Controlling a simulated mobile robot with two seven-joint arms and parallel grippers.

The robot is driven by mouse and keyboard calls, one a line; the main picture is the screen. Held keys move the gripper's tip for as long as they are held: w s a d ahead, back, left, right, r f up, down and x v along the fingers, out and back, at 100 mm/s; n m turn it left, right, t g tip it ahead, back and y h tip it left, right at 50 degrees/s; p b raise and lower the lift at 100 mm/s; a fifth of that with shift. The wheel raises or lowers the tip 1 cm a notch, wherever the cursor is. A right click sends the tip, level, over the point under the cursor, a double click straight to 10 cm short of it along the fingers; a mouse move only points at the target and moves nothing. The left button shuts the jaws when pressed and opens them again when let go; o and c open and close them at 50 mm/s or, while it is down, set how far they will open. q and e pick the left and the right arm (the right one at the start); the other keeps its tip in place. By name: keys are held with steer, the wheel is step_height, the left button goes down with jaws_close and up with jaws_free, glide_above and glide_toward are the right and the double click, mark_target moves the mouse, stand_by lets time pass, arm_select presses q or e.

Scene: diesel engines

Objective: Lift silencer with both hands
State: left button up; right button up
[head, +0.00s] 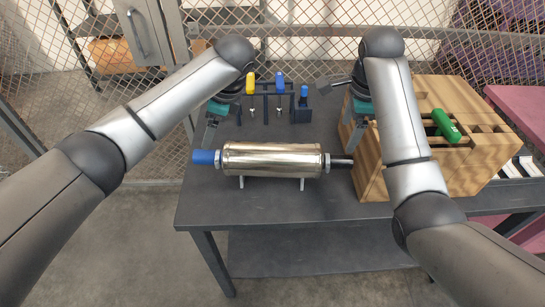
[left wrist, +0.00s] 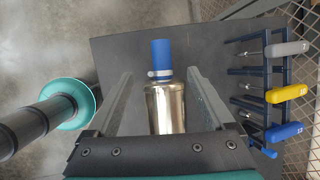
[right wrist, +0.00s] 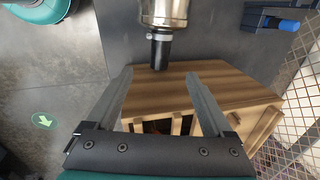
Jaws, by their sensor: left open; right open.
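The silencer (head: 272,158) is a shiny metal cylinder lying level on small supports on the dark table (head: 300,211). Its left end is a blue pipe (head: 203,157) and its right end a black pipe (head: 341,163). My left gripper (head: 209,143) is open above the blue end. In the left wrist view the blue pipe and clamp (left wrist: 160,60) show between the spread fingers. My right gripper (head: 352,146) is open near the black end. In the right wrist view the black pipe (right wrist: 160,50) lies beyond the fingertips, apart from them.
A wooden box (head: 462,172) with a green-handled tool (head: 445,126) stands close at the right, beneath my right arm. A rack of screwdrivers with yellow (head: 250,83) and blue (head: 279,82) handles stands behind the silencer. The table front is clear.

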mark_target(202, 152)
arm_select(q)
steer(key=x, duration=1.5)
steer(key=shift+f, duration=0.15)
arm_select(e)
steer(key=w+f, duration=0.1)
steer(key=f, duration=0.4)
steer(key=w+f, duration=0.1)
steer(key=f, duration=0.4)
steer(key=w+f, duration=0.1)
steer(key=f, duration=0.4)
arm_select(q)
steer(key=shift+w, duration=0.1)
arm_select(e)
steer(key=shift+w, duration=0.1)
arm_select(q)
jaws_close()
arm_select(e)
jaws_close()
arm_select(q)
steer(key=shift+w, duration=0.1)
arm_select(e)
steer(key=shift+w+r, duration=0.15)
